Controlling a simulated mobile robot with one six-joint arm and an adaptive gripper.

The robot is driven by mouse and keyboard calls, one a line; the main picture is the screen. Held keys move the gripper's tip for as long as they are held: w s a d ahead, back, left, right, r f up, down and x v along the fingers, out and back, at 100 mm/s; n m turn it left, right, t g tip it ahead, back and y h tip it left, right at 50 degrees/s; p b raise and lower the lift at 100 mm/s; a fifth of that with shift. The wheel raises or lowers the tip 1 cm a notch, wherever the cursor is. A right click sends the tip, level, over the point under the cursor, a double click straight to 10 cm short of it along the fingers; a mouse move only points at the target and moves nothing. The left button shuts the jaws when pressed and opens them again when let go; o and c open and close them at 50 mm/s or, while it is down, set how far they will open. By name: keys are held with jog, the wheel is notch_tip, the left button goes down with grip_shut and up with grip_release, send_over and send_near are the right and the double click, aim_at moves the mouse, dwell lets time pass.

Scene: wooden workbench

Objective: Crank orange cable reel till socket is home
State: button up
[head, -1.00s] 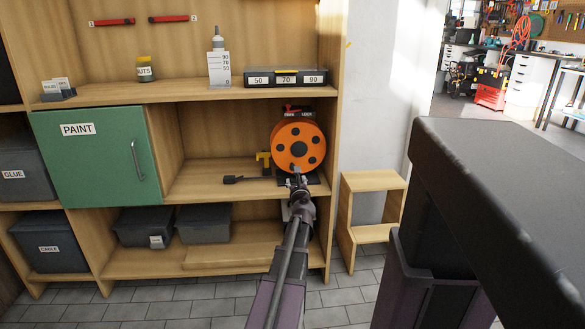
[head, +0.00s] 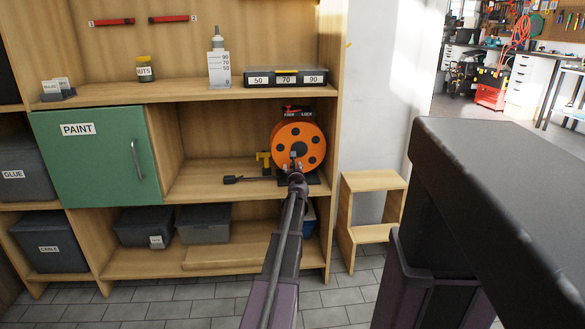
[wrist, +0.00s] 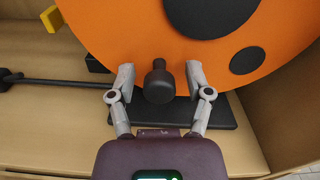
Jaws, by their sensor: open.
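The orange cable reel (head: 312,135) stands upright on the middle shelf at its right end; it fills the top of the wrist view (wrist: 110,25). Its black crank knob (wrist: 158,85) sticks out low on the reel's face. My gripper (wrist: 160,72) is open, with one finger on each side of the knob and a gap on both sides. In the head view my gripper (head: 295,160) covers the reel's lower left. The black socket (head: 231,180) lies on the shelf left of the reel, with its cable running toward a yellow bracket (head: 263,158).
A red lever on a lock plate (head: 297,110) sits above the reel. The shelf's right side wall is close to the reel. A green PAINT door (head: 95,165) is at left, and a wooden step stool (head: 372,182) stands at right. The shelf between door and socket is clear.

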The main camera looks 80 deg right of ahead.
grip_shut()
jog(key=shift+d, duration=0.1)
jog(key=shift+w, duration=0.2)
dwell(0.3)
jog(key=shift+s+n, duration=0.3)
